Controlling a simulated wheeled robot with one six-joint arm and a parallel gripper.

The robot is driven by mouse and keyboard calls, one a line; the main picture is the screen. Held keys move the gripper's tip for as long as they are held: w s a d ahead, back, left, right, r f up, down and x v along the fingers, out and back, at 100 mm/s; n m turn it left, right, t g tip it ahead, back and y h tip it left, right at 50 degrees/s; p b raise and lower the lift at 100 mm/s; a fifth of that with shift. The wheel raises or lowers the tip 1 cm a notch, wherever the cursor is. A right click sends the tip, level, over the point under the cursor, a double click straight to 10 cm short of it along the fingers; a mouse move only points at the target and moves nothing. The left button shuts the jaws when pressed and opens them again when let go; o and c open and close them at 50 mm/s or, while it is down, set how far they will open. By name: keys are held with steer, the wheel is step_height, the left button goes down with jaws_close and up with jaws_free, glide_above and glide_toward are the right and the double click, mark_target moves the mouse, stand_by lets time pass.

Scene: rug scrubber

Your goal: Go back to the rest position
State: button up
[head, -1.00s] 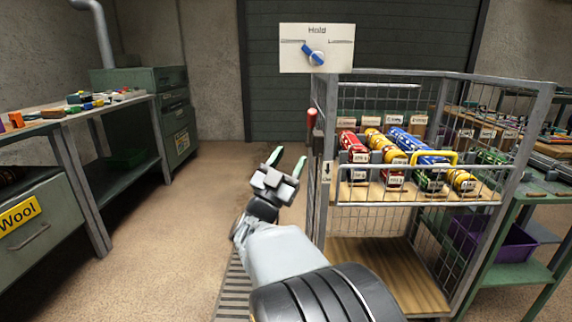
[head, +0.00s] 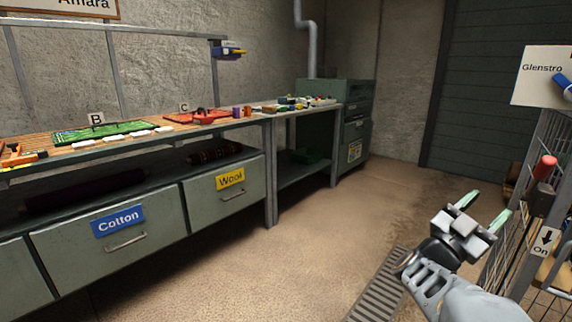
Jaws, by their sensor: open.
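My gripper (head: 484,208) is at the lower right of the head view, on my grey and white arm. Its two green-tipped fingers are spread apart with nothing between them. It is held above the floor, just left of the metal cage trolley (head: 493,262), and appears apart from it. Most of the trolley lies outside the picture.
A long bench (head: 60,153) runs along the left wall, with drawers labelled Cotton (head: 118,221) and Wool (head: 230,178). A green cabinet (head: 355,123) stands at its far end. The brown floor (head: 290,250) in the middle is clear, with a drain grate (head: 378,290).

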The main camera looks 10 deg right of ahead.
steer(key=w+a+r+n+t+y+p, duration=0.6)
steer(key=w+r+n+t+y+p, duration=0.25)
steer(key=t+y+p, duration=0.2)
steer(key=w+a+r+n+y+p, duration=0.1)
steer(key=w+a+n+y+p, duration=0.2)
steer(key=a+n+y+p, duration=0.55)
steer(key=s+a+r+n+g+y+p, duration=0.2)
steer(key=s+a+g+y+p, duration=0.4)
steer(key=s+a+g+p, duration=0.5)
steer(key=s+a+r+p, duration=0.1)
steer(key=s+p, duration=0.2)
steer(key=p, duration=0.2)
steer(key=shift+s+r+n+p, duration=0.25)
steer(key=shift+r+n+p, duration=0.05)
steer(key=shift+p, duration=0.05)
steer(key=shift+s+g, duration=0.35)
steer(key=shift+c, duration=0.2)
